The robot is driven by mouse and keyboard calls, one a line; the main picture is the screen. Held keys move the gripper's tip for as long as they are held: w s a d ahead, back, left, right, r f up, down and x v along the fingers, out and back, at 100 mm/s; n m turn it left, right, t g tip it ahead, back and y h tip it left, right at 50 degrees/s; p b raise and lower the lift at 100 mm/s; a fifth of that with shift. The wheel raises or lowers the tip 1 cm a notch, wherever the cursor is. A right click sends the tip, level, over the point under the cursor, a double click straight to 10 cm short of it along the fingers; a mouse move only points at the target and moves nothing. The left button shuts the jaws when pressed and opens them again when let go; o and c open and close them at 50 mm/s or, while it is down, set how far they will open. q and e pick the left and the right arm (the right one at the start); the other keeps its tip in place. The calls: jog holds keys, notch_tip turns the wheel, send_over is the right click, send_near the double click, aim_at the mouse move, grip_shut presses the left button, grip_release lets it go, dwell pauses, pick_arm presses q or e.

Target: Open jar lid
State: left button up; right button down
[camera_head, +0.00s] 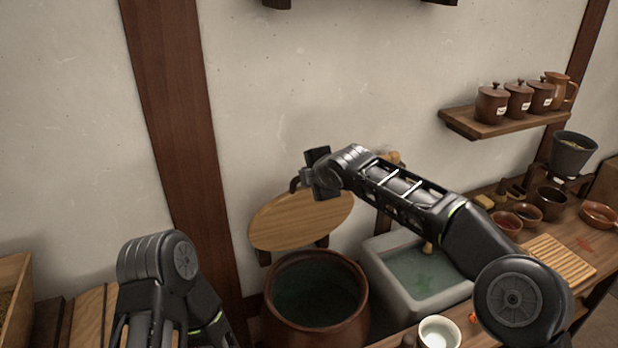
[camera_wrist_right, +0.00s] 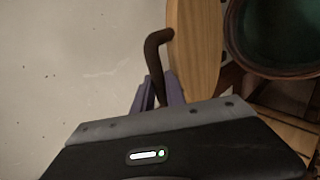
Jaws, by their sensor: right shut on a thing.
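The round wooden lid (camera_head: 300,220) is off the jar and held up tilted near the wall, above and behind the large brown jar (camera_head: 345,331). The jar stands open, with a dark greenish inside. My right gripper (camera_head: 303,180) is shut on the lid's dark curved handle (camera_wrist_right: 155,48); the lid's edge (camera_wrist_right: 196,45) also shows in the right wrist view, with the jar's mouth (camera_wrist_right: 275,35) at the upper right. My left arm shows at the lower left of the head view, but its gripper is out of sight.
A stone basin (camera_head: 378,272) stands right of the jar. A white cup (camera_head: 439,333) is in front of it. Bowls (camera_head: 508,222) and a slatted board (camera_head: 560,258) lie on the right counter. A shelf (camera_head: 478,126) with lidded pots is on the wall. A wooden post (camera_head: 175,110) rises left of the lid.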

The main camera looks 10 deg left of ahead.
jog(key=c, duration=1.4)
grip_release()
jog(key=shift+o, duration=0.2)
jog(key=shift+f, duration=0.1)
jog(key=shift+s, duration=0.1)
jog(key=shift+s+d, duration=0.1)
jog(key=shift+d, duration=0.05)
jog(key=b+v, duration=0.3)
jog(key=v, duration=0.4)
jog(key=shift+r, duration=0.45)
jog(key=shift+d, duration=0.1)
jog(key=shift+s, duration=0.1)
